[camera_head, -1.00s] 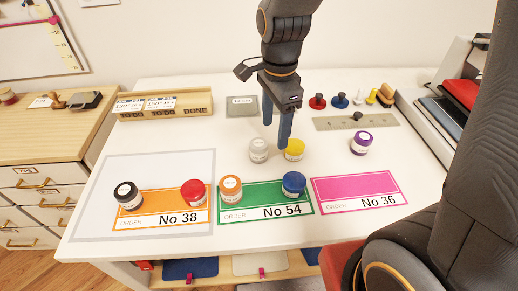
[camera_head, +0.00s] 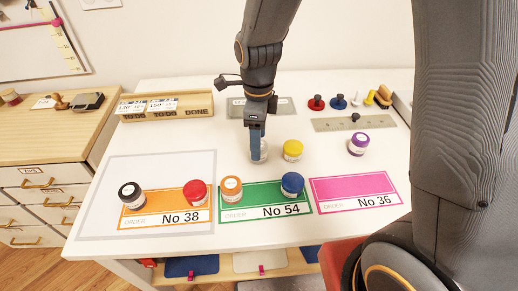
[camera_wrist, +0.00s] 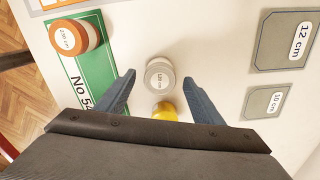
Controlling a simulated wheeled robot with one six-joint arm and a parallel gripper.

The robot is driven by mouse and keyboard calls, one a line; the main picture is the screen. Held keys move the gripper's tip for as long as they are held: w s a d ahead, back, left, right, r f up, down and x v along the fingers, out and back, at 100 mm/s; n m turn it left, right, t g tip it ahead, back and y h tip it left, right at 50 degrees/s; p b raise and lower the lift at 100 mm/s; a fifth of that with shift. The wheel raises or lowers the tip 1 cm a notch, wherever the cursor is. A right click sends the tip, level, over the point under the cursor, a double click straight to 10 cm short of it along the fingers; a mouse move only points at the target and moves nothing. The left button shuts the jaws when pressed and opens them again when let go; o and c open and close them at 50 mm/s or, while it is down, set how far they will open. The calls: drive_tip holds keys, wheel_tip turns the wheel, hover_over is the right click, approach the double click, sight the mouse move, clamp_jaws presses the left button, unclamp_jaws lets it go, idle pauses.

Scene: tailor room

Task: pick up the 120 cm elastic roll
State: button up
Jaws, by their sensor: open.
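The pale grey-white roll (camera_head: 264,151) stands upright on the white table, behind the green No 54 card. Its top label shows in the wrist view (camera_wrist: 160,74); the small print looks like 120 cm. My gripper (camera_head: 256,158) points down at this roll and hides part of it in the head view. In the wrist view my gripper (camera_wrist: 158,77) is open and empty, with one finger on each side of the roll and gaps between. I cannot tell whether the fingertips are down at the roll's height.
A yellow roll (camera_head: 293,149) stands close to the right of the pale roll. Orange-labelled (camera_head: 231,188) and blue (camera_head: 292,185) rolls stand on the green card (camera_head: 255,211). A purple roll (camera_head: 358,144) is farther right. A wooden box (camera_head: 165,106) and grey plate (camera_head: 287,106) lie behind.

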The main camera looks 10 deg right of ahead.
drive_tip(key=shift+f, duration=1.15)
drive_tip(key=c, duration=1.1)
drive_tip(key=shift+r, duration=0.1)
